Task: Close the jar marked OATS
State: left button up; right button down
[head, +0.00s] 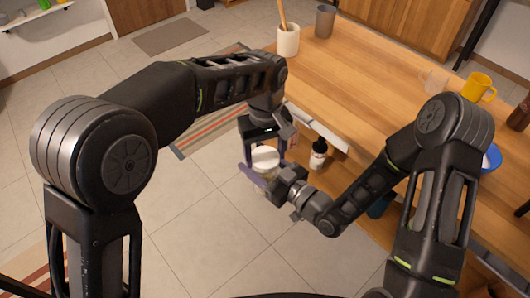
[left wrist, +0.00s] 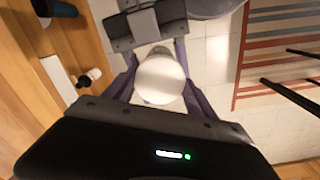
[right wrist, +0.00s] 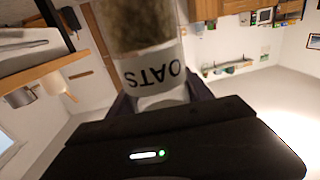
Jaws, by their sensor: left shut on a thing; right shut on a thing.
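The OATS jar is held off the counter, in the air between my two grippers. In the right wrist view its label (right wrist: 152,75) reads OATS upside down, with brown contents (right wrist: 140,25) in the clear body. The round white lid (left wrist: 160,78) sits between the purple fingers of my left gripper (left wrist: 160,88); it also shows in the head view (head: 265,155). My left gripper is shut on the lid from above. My right gripper (head: 257,177) is shut on the jar body from the side. Whether the lid is fully seated on the rim is hidden.
A utensil pot (head: 288,40), a grey cup (head: 325,22) and a yellow mug (head: 478,87) stand farther back. Open tiled floor lies below the jar.

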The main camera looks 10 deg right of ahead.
pick_arm(q)
jog(key=c, duration=0.7)
jog(key=m, duration=0.6)
jog(key=shift+c, duration=0.2)
jog(key=m, duration=0.5)
jog(key=o, duration=1.5)
jog(key=shift+o, duration=0.2)
jog(key=shift+r, duration=2.25)
jog(key=shift+c, duration=0.4)
